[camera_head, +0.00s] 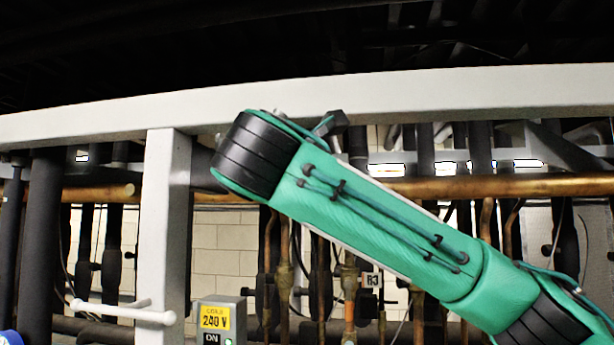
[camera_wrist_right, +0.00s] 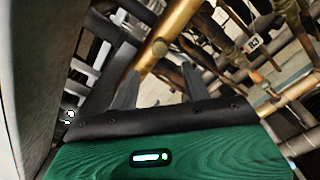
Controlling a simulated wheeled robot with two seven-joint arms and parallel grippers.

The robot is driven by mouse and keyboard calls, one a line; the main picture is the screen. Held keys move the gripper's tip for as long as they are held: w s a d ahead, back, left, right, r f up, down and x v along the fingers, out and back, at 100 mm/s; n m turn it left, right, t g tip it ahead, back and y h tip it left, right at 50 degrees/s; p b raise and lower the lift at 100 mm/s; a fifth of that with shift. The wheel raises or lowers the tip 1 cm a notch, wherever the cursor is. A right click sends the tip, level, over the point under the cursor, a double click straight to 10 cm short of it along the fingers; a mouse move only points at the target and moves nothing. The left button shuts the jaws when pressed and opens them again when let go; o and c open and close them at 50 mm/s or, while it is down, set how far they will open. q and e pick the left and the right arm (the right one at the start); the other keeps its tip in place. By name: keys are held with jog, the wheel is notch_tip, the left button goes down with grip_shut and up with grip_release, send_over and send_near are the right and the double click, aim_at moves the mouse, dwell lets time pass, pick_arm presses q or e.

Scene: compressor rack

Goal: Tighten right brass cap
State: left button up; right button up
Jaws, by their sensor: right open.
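My right gripper (camera_wrist_right: 160,70) is open in the right wrist view, its two dark fingers apart with nothing between them. I cannot tell whether this is the right brass cap. In the head view my green right arm crosses from the lower right to the centre, and its gripper is mostly hidden behind it. Brass valve fittings (camera_head: 285,275) sit on thin vertical pipes below the arm. No cap can be singled out there. My left gripper is out of view.
A thick white beam (camera_head: 420,95) spans the top, with a white post (camera_head: 163,220) at left. A long copper pipe (camera_head: 450,187) runs behind the arm. A grey 240 V box (camera_head: 217,318) and an R3 tag (camera_head: 372,281) are low; the tag (camera_wrist_right: 253,43) also shows in the wrist view.

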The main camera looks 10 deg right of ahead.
jog(key=p+x, duration=0.3)
jog(key=x, duration=0.5)
jog(key=shift+w, duration=0.1)
jog(key=c, duration=1)
